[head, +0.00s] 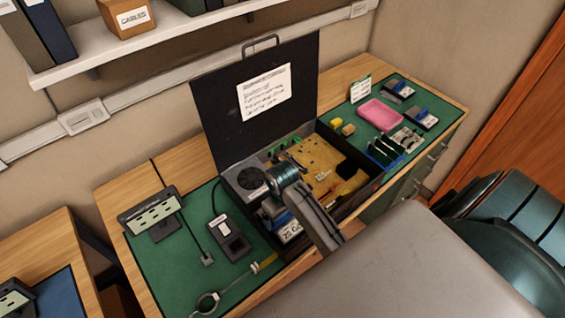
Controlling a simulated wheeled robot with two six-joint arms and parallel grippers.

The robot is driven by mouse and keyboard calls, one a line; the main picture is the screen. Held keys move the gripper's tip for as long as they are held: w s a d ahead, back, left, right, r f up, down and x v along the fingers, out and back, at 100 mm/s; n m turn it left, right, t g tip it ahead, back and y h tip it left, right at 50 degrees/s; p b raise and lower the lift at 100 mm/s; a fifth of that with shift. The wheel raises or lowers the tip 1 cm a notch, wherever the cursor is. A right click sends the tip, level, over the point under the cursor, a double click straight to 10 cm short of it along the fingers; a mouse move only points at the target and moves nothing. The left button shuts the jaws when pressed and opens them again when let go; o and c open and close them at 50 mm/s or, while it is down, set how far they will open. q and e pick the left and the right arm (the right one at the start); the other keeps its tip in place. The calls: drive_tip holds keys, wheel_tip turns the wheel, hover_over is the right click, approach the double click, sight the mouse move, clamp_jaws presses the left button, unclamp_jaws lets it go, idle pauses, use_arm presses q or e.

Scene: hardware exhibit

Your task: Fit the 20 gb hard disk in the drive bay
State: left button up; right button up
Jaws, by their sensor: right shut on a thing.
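The open black computer case (350,203) stands on the bench with its lid raised at the back. A hard disk (291,231) with a white label, on which "20" seems readable, sits at the front left of the case interior. My right gripper (278,215) comes down over it from above and is shut on it. The gripper and arm hide much of the disk and the drive bay, so I cannot tell how far the disk is in the bay. My left gripper is not in view.
Two other drives (398,89) (425,118), a pink tray (380,114) and dark upright cards (384,155) lie on the green mat at right. A black device (229,238), a tilted label stand (153,212) and a wrist strap (208,302) are at left.

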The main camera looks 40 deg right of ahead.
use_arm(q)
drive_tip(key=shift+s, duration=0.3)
use_arm(e)
drive_tip(key=shift+s+f, duration=0.1)
drive_tip(key=shift+f, duration=0.1)
idle(0.3)
drive_tip(key=shift+f, duration=0.5)
idle(0.7)
drive_tip(key=o, duration=0.5)
drive_tip(key=shift+s, duration=0.1)
drive_tip(key=shift+f, duration=0.1)
drive_tip(key=shift+r, duration=0.75)
idle(0.5)
drive_tip(key=shift+r, duration=2.95)
